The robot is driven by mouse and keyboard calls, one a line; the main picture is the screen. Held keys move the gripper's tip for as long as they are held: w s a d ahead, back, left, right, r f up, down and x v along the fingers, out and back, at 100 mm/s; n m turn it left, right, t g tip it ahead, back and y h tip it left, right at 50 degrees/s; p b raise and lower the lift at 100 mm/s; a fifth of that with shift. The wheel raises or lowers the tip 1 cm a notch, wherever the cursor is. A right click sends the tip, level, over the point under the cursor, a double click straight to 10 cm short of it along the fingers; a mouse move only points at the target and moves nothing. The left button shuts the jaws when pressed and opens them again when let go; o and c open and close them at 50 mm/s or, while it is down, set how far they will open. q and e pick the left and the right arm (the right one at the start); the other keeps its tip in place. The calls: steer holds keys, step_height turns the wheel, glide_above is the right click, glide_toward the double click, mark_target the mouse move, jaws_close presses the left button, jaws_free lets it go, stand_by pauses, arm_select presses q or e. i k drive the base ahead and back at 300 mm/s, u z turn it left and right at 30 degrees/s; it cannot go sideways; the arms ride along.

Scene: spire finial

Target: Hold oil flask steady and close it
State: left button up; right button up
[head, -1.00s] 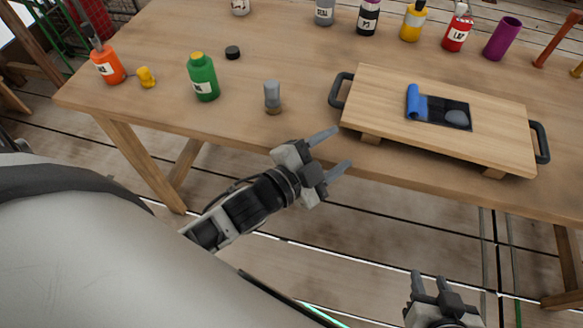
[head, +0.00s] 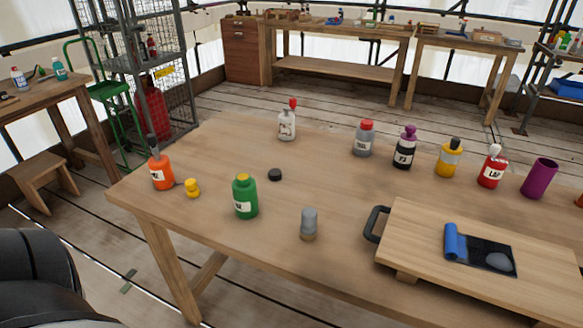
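I cannot tell for certain which bottle is the oil flask; the labels are too small to read surely. A green bottle (head: 245,197) with a white label and yellow at its top stands upright near the table's front edge. A small black cap (head: 275,174) lies apart from it, behind and to the right. An orange bottle (head: 162,172) with a dark, thin top stands at the left end. A small yellow piece (head: 192,188) sits just right of it. Neither of my grippers is in view.
The wooden table (head: 330,180) also holds a small grey-topped object (head: 309,224), a white bottle (head: 287,125) and a row of bottles toward the right. A wooden board with handles (head: 410,230) stands at front right. A wire cage (head: 150,70) stands behind left.

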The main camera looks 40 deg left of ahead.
mark_target(244, 189)
steer(key=u, duration=1.1)
steer(key=k, duration=0.15)
steer(key=u, duration=0.65)
steer(key=i, duration=0.25)
steer(key=z, duration=0.3)
